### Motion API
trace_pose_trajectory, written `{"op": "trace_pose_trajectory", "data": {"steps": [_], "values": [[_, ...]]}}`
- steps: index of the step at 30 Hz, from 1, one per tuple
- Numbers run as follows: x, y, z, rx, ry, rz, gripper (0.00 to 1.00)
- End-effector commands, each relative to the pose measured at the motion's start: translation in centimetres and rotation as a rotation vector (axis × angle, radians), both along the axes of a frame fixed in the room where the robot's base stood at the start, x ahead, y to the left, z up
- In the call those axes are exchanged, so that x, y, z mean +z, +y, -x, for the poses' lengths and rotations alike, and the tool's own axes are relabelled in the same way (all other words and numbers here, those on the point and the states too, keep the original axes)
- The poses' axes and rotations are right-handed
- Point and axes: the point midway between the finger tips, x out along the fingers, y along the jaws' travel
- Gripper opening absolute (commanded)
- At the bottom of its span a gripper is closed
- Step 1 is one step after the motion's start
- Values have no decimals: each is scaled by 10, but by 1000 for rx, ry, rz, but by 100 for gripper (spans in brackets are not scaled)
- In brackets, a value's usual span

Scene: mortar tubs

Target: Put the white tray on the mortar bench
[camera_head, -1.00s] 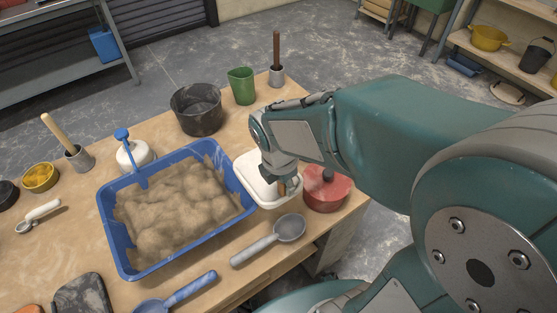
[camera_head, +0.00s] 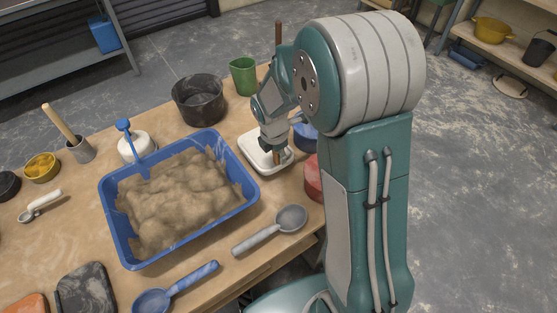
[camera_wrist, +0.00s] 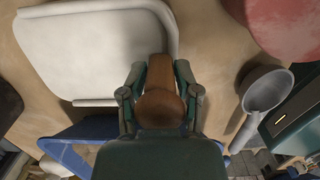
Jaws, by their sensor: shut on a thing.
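The white tray (camera_head: 254,150) is shallow with rounded corners, at the right of the mortar bench (camera_head: 222,262), close beside the blue tub. In the wrist view the tray (camera_wrist: 90,50) fills the upper left. My gripper (camera_head: 277,150) points down over the tray's near right part. In the wrist view my gripper (camera_wrist: 161,85) is shut on a brown wooden handle-like piece (camera_wrist: 160,72) at the tray's corner. The join between this piece and the tray is hidden. I cannot tell whether the tray's underside touches the bench.
The blue tub (camera_head: 117,245) of mortar stands left of the tray. A grey scoop (camera_head: 290,217) lies in front, a red pot (camera_head: 313,180) and a blue pot (camera_head: 305,136) stand right, partly behind my arm. A black bucket (camera_head: 198,100) and green cup (camera_head: 243,75) stand behind.

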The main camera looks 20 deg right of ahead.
Motion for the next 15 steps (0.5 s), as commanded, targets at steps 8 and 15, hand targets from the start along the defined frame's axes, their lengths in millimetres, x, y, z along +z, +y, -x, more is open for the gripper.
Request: {"op": "trace_pose_trajectory", "data": {"steps": [8, 15], "values": [[-33, 0, -2, 0, 0, 0, 0], [-34, 0, -2, 0, -1, 0, 0]]}}
